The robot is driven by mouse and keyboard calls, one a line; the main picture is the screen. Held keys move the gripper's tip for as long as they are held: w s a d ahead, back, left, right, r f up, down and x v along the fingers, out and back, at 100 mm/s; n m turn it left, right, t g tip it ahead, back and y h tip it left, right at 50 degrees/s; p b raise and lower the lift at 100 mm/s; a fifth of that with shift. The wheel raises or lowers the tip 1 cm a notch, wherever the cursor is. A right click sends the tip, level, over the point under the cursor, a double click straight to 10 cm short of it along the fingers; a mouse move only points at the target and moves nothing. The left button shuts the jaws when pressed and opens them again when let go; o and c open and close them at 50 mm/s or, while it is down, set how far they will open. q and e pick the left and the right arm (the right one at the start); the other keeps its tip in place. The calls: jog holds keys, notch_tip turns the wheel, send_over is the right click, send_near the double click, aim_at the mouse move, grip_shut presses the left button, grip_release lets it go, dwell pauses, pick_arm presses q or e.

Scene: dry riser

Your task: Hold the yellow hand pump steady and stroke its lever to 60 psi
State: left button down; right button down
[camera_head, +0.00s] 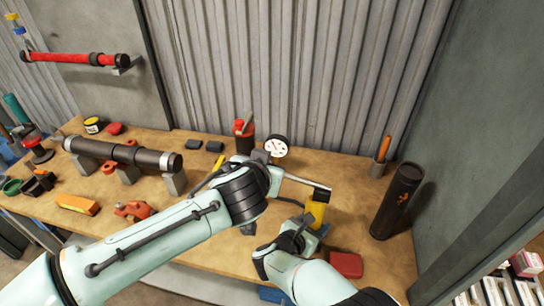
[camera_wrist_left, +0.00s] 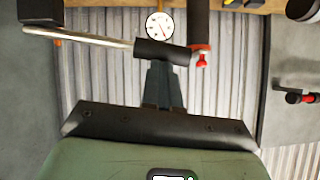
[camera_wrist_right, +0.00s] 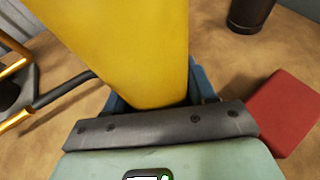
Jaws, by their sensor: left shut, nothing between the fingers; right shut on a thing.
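The yellow hand pump (camera_head: 317,209) stands near the right of the wooden bench, and its yellow body fills the upper middle of the right wrist view (camera_wrist_right: 125,45). My right gripper (camera_wrist_right: 155,95) is shut on that body. The lever is a silver rod with a black grip (camera_head: 322,194); the grip also shows in the left wrist view (camera_wrist_left: 163,53). My left gripper (camera_wrist_left: 165,70) is shut and empty, its fingertips close to the black grip in that view; contact cannot be told. A white round gauge (camera_head: 276,146) faces me; its reading is too small to tell.
A black cylinder (camera_head: 397,200) stands at the right, and a red block (camera_head: 345,264) lies near the front edge. A dark pipe on supports (camera_head: 122,153) and an orange box (camera_head: 77,203) lie at the left. A corrugated wall (camera_head: 270,75) closes the back.

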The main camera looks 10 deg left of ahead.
pick_arm(q)
jog(key=f, duration=0.1)
jog(key=a+f, duration=0.1)
jog(key=f, duration=0.1)
jog(key=shift+a+f+n+h, duration=0.2)
jog(key=shift+f+n+h, duration=0.1)
jog(key=shift+h, duration=0.1)
jog(key=shift+f, duration=0.1)
jog(key=s+r, duration=0.9)
jog(key=r, duration=0.1)
jog(key=shift+r, duration=0.15)
jog(key=shift+a+r, duration=0.1)
